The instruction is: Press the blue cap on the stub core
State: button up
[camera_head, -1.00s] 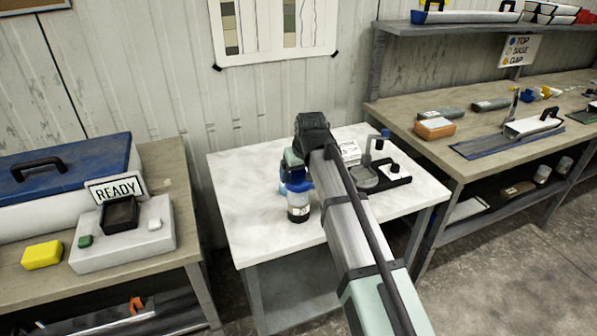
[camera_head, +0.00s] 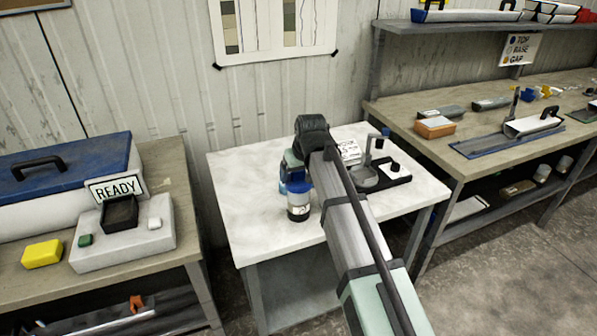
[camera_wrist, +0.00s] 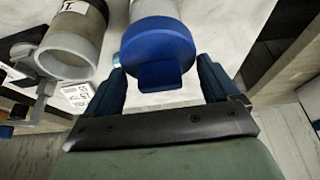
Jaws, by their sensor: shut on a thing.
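The blue cap (camera_wrist: 158,45) fills the top middle of the wrist view, with a flat tab at its near edge. My gripper (camera_wrist: 161,78) is shut on the cap, one dark blue finger on each side. In the head view my arm hides most of the gripper.
A stand with a black base (camera_head: 398,173) and a grey cup is on the table right of my arm, beside a printed card (camera_head: 349,151). The white table (camera_head: 245,215) is bare at the front left. A bench with a READY sign (camera_head: 116,188) stands left.

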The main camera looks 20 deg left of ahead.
jog(key=shift+f, duration=0.75)
jog(key=o, duration=0.7)
jog(key=shift+r, duration=0.1)
jog(key=shift+r, duration=3.45)
